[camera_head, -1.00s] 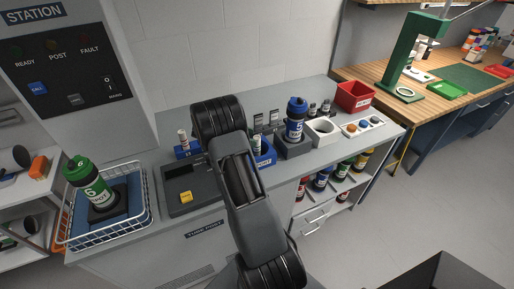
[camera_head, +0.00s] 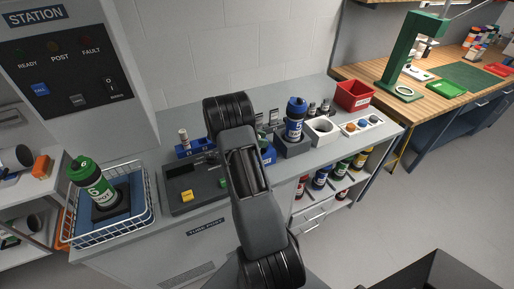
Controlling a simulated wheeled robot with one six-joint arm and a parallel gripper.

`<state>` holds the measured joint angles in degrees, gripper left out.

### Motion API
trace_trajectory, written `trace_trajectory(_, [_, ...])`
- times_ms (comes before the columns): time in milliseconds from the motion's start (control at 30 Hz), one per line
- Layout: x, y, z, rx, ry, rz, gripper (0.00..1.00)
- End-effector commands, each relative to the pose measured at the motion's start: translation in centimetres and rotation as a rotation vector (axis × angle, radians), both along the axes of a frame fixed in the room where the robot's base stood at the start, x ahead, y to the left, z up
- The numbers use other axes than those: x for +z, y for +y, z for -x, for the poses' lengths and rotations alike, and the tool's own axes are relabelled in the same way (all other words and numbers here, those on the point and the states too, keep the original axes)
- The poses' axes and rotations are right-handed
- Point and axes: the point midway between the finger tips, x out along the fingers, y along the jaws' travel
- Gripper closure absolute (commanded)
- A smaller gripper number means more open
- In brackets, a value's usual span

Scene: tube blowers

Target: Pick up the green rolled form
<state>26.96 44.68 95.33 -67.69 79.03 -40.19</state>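No green rolled form can be made out for certain. A small green piece (camera_head: 223,182) shows on the grey panel (camera_head: 178,172) beside my arm, too small to tell whether it is a button or a form. A green-capped canister (camera_head: 93,182) marked 6 stands tilted on a dark stand in the wire basket (camera_head: 68,236) at left. My arm rises from the bottom and bends over the counter's middle. It hides my gripper and part of the blue tray (camera_head: 269,154) behind it.
A blue-capped canister (camera_head: 295,122) stands in a grey holder right of my arm. Beyond are a white round holder (camera_head: 322,130), a red bin (camera_head: 354,95) and a button strip (camera_head: 362,125). A blue rack (camera_head: 190,150) stands left of my arm. Several canisters fill the shelf below.

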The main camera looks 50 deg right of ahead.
Motion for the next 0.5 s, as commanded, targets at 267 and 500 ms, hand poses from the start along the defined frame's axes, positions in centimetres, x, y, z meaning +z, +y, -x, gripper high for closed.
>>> trace_trajectory(267, [0.03, 0.0, -0.01, 0.0, 0.0, 0.0, 0.88])
trace_trajectory(500, [0.04, 0.01, -0.02, 0.0, -0.001, 0.001, 0.92])
